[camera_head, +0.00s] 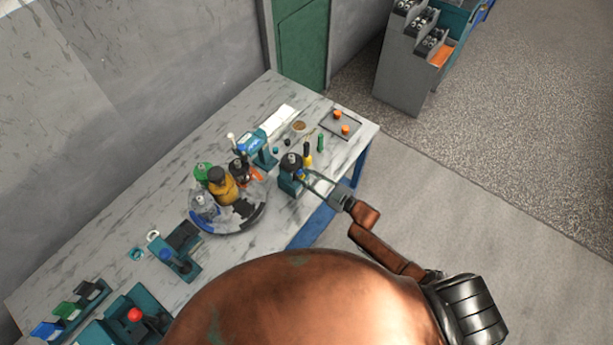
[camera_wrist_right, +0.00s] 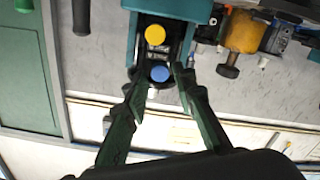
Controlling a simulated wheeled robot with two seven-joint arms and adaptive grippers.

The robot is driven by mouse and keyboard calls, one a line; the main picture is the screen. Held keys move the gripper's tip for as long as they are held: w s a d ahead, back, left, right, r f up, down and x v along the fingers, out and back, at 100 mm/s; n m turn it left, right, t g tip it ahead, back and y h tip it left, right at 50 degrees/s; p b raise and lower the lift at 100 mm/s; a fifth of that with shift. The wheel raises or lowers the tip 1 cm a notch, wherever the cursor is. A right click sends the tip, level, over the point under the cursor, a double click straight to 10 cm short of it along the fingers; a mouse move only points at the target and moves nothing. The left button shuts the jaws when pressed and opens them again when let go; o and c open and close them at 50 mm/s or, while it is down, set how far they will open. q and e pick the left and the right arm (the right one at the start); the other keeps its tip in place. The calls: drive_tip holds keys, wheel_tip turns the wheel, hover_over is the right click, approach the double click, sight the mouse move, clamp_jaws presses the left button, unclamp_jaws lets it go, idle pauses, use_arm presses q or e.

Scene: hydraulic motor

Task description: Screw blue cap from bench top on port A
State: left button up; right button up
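The hydraulic motor (camera_head: 291,163) stands dark in a teal holder (camera_wrist_right: 134,36) near the front right edge of the bench. The right wrist view shows its dark face with a yellow round cap (camera_wrist_right: 155,37), white lettering, and a blue round cap (camera_wrist_right: 160,74) at the end nearer my gripper. My right gripper (camera_wrist_right: 160,76) is open, with its green fingertips on either side of the blue cap and a small gap visible each side. In the head view, my right gripper (camera_head: 309,178) is at the motor's front side. Whether the cap is threaded cannot be told. My left gripper is not in view.
A round turntable (camera_head: 236,221) with several bottles and tools stands left of the motor. A tray (camera_head: 352,124) with orange parts lies at the bench's right end. Upright green and yellow tools (camera_head: 320,143) stand close behind the motor.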

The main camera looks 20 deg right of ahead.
drive_tip(key=shift+v, duration=1.15)
drive_tip(key=o, duration=0.6)
drive_tip(key=shift+c, duration=0.2)
drive_tip(key=shift+s+d+p, duration=0.1)
drive_tip(key=shift+p, duration=0.2)
drive_tip(key=p+v, duration=0.1)
drive_tip(key=v, duration=0.4)
drive_tip(key=shift+s+d, duration=0.25)
drive_tip(key=shift+s, duration=0.05)
